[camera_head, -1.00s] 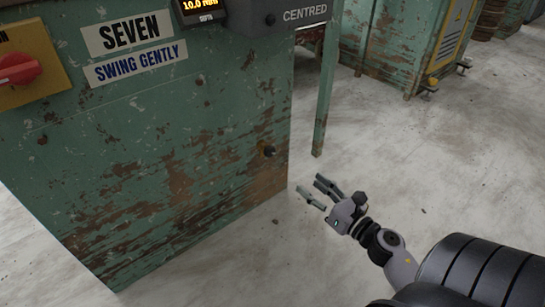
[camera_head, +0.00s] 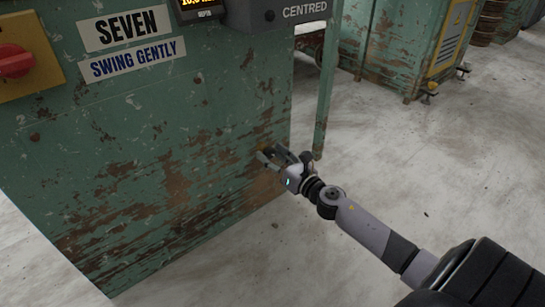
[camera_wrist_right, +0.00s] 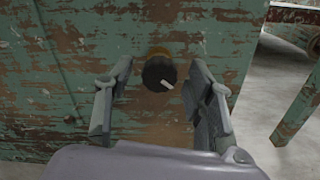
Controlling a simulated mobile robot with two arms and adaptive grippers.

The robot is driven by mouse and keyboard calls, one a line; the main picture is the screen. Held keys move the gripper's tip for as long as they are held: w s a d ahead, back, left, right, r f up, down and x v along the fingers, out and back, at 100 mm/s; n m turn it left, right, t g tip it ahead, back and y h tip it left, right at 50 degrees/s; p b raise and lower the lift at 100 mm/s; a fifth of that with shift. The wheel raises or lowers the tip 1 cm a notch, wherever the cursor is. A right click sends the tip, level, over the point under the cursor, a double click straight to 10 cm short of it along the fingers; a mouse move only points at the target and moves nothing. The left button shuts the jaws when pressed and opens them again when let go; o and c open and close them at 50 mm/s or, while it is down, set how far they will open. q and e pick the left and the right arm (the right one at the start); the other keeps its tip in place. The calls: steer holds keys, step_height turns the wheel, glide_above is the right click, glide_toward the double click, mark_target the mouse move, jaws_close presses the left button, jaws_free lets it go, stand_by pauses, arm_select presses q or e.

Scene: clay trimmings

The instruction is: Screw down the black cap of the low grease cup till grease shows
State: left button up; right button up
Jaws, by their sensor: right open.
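The black cap (camera_wrist_right: 160,74) of the low grease cup shows in the right wrist view, with a pale mark on its face. My right gripper (camera_wrist_right: 160,105) is open, with one finger on each side of the cap; gaps show between the fingers and the cap. In the head view my right gripper (camera_head: 269,155) is at the lower right of the panel and hides the cap. No grease is visible. My left gripper is not in view.
The green machine panel (camera_head: 130,200) has rust patches and signs. A red knob (camera_head: 14,62) on a yellow plate is at upper left. A green leg (camera_head: 326,95) stands right of my gripper. Open concrete floor (camera_head: 430,160) lies to the right.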

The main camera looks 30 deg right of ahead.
steer(key=shift+w, duration=0.15)
steer(key=c, duration=1.2)
steer(key=shift+o, duration=0.2)
